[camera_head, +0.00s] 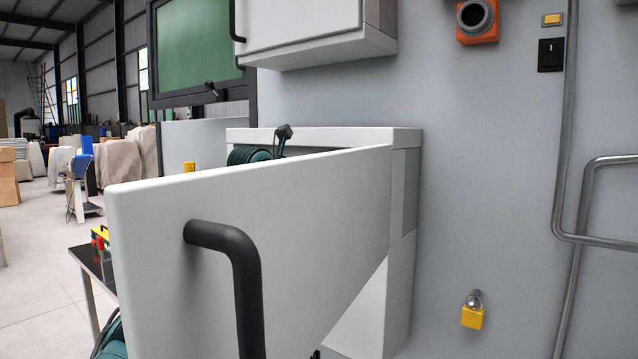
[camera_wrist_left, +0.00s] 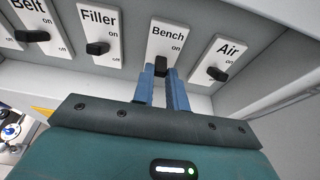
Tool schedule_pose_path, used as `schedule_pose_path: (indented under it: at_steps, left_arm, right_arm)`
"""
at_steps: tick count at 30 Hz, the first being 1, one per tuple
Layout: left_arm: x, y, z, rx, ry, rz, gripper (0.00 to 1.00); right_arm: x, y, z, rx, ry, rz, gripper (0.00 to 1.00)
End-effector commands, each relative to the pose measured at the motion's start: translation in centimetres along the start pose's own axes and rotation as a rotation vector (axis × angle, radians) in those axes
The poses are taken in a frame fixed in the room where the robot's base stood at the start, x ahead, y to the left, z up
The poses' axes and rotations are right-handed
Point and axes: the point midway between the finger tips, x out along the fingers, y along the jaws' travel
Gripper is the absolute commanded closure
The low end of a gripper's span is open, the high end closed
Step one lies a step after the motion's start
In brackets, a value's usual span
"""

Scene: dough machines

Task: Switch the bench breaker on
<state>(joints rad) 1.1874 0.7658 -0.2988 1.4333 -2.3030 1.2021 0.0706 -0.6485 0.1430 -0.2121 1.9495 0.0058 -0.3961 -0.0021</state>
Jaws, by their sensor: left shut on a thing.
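In the left wrist view the Bench breaker (camera_wrist_left: 166,40) is a white plate with a black lever (camera_wrist_left: 161,64). The blue fingers of my left gripper (camera_wrist_left: 162,75) are closed around this lever. The "on" mark shows above the fingers at the right. The lower part of the plate is hidden by the fingers, so I cannot tell the lever's exact setting. In the head view the open cabinet door (camera_head: 310,200) hides the breakers and fingers. Part of my teal left arm shows above the door's top edge. My right gripper is not in view.
The Filler (camera_wrist_left: 98,30) and Air (camera_wrist_left: 219,58) breakers flank Bench closely, with Belt (camera_wrist_left: 30,14) farther left. The door, with its black handle (camera_head: 240,270), stands out in front of the cabinet (camera_head: 400,190). A yellow padlock (camera_head: 472,317) hangs on the wall at right.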

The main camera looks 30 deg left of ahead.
Motion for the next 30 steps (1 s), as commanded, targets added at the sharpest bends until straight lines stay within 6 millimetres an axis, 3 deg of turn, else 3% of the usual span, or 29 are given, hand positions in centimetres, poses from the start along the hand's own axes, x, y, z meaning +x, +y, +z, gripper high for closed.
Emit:
schedule_pose_path:
  at_steps: [15,30]
  left_arm:
    - [0.1,0.0,1.9,-0.002,0.347,0.0,1.0]
    - [0.2,0.0,2.1,0.0,0.415,0.0,1.0]
  right_arm:
    - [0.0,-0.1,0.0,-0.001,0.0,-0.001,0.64]
    - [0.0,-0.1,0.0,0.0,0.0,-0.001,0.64]
